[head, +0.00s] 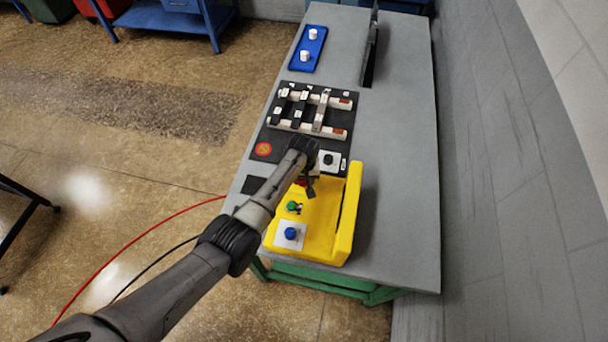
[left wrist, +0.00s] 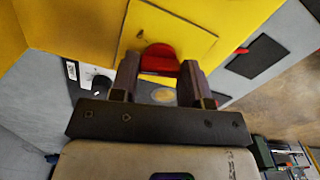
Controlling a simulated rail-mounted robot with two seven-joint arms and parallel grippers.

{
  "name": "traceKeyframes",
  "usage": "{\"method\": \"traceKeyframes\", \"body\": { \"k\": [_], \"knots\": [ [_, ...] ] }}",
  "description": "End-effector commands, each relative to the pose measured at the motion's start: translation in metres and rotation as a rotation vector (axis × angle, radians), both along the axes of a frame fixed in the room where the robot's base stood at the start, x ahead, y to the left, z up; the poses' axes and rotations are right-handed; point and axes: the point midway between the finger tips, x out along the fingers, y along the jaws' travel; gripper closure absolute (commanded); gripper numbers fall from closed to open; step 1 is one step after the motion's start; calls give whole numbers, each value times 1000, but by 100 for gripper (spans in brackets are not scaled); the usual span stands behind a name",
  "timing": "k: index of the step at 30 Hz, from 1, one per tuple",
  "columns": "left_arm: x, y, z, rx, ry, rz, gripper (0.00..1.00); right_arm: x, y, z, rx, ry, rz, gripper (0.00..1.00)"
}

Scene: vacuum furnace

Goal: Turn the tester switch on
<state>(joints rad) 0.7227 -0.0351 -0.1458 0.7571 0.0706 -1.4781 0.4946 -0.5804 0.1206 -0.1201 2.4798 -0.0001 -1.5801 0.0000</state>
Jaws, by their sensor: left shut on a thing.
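The yellow tester (head: 345,225) sits at the near end of the grey table. Its top bears a blue knob on a white plate (head: 291,234) and a green part (head: 293,206). My left gripper (head: 309,190) is over the tester's far end, with its arm crossing the near left corner. In the left wrist view, a red switch (left wrist: 160,57) stands out from the yellow tester face (left wrist: 195,45) between the fingertips of my left gripper (left wrist: 159,66). The jaws are shut on it. The fingers hide its sides. My right gripper is not in view.
A blue tray (head: 302,62) with two white cups is farther back. The table's right side is clear.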

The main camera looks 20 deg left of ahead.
Motion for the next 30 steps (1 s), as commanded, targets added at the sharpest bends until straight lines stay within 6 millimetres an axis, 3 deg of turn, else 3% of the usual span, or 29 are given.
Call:
{"method": "traceKeyframes", "body": {
  "k": [15, 30],
  "knots": [
    [0, 1, 1, 1, 2, -471, 81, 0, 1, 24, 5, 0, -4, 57],
    [0, 0, 0, 1, 0, -733, 81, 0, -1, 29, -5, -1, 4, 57]
  ]
}}
